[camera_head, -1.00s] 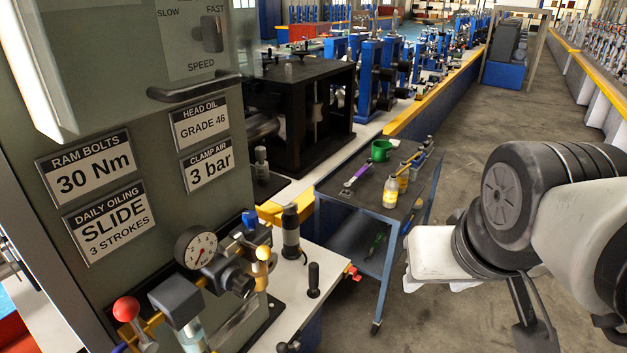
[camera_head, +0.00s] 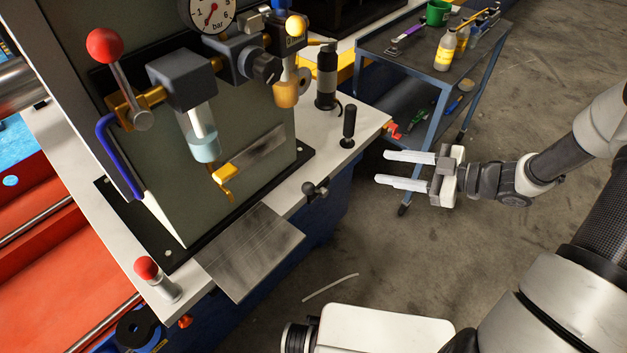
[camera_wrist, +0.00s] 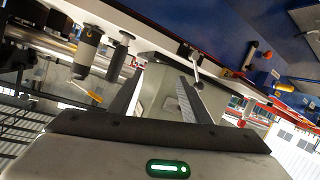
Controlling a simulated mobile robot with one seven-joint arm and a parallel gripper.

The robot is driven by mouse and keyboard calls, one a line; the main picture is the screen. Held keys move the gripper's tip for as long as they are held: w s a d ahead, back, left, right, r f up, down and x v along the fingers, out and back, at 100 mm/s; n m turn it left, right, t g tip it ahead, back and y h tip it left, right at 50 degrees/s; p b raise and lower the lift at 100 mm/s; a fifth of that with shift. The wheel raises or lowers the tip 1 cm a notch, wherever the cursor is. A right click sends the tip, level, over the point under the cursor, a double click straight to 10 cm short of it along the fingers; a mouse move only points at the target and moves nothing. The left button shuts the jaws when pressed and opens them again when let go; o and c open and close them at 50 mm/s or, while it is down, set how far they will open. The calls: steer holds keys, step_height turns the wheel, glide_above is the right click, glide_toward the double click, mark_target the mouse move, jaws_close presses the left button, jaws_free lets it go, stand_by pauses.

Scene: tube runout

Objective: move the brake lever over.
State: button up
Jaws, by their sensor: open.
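No part is labelled as the brake lever, so I cannot tell which one it is. An upright black-handled lever (camera_head: 348,125) stands on the white bench top near its right edge. A small black ball-ended lever (camera_head: 315,190) sits at the bench's front edge. A red-ball lever (camera_head: 103,45) is on the machine panel, upper left. A short red-topped post (camera_head: 147,268) stands at the front left corner. My gripper (camera_head: 382,168) is open and empty, its fingers pointing left toward the bench, apart from every lever. In the wrist view, a ball-ended lever (camera_wrist: 197,58) shows beyond the fingers.
A steel plate (camera_head: 250,250) juts from the bench's front edge. A dark cylinder (camera_head: 326,80) stands behind the black-handled lever. A blue cart (camera_head: 400,60) with bottles is behind my gripper. The floor below the gripper is mostly clear.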

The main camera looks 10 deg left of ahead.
steer(key=s+a+f+n+g+y+b, duration=0.1)
steer(key=s+f+n+g+y, duration=0.2)
steer(key=s, duration=0.5)
steer(key=m+y+b, duration=0.1)
steer(key=b, duration=0.1)
glide_toward(308, 188)
steer(key=shift+g, duration=0.4)
steer(key=a, duration=0.3)
steer(key=w+a+f, duration=0.1)
steer(key=a, duration=0.6)
steer(key=shift+w+f, duration=0.3)
steer(key=shift+w, duration=0.05)
jaws_close()
